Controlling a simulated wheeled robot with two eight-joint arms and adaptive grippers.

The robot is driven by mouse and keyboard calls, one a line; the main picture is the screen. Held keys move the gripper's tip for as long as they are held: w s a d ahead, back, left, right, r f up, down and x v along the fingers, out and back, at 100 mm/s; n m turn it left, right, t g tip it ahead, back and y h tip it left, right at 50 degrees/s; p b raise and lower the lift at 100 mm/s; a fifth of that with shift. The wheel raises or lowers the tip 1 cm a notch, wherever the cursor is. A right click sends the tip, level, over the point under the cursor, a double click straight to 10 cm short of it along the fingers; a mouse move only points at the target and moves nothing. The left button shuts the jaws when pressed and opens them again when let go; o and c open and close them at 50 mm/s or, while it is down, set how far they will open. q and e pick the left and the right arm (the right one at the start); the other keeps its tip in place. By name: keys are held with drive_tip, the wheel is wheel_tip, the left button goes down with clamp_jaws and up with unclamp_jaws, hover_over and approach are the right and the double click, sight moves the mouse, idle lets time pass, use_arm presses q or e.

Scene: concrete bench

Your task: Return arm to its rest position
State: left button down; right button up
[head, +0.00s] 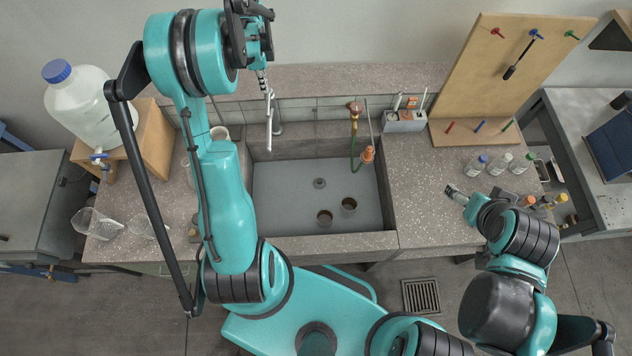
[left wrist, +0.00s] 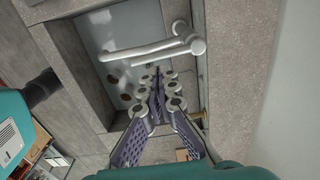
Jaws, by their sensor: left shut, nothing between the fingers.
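My left arm (head: 228,210) is raised at the left of the head view and bends over at the top. Its gripper (head: 262,82) points down near the sink's faucet (head: 270,125). In the left wrist view the gripper's purple-padded fingers (left wrist: 156,92) come together with nothing between them. The faucet also shows in that view (left wrist: 150,48), beyond the fingertips; I cannot tell the exact gap. My right arm (head: 510,290) is folded low at the right. Its gripper (head: 457,194) is small over the counter's right part, and its jaw opening is unclear.
The sink (head: 290,215) holds two brown round things (head: 325,217). A carboy (head: 85,105) stands on a wooden box (head: 150,140) at the left, with clear vessels (head: 97,223) in front. A pegboard (head: 505,70), a holder (head: 404,120) and small bottles (head: 500,163) stand at the right.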

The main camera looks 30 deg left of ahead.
idle(0.4)
use_arm(q)
drive_tip(key=s+d+n+t+b, duration=0.1)
drive_tip(key=s+d+n+b, duration=0.2)
drive_tip(key=d+b, duration=0.35)
drive_tip(key=s+d+n+t+b, duration=0.2)
drive_tip(key=d+b, duration=0.3)
drive_tip(key=d, duration=0.3)
drive_tip(key=s+d+f+n+t+b, duration=0.4)
drive_tip(key=s+d+f+n+b, duration=0.3)
drive_tip(key=s+d+f+b, duration=0.3)
drive_tip(key=s+d+b, duration=0.2)
drive_tip(key=b, duration=0.1)
drive_tip(key=shift+s+f, duration=0.25)
drive_tip(key=shift+f, duration=0.1)
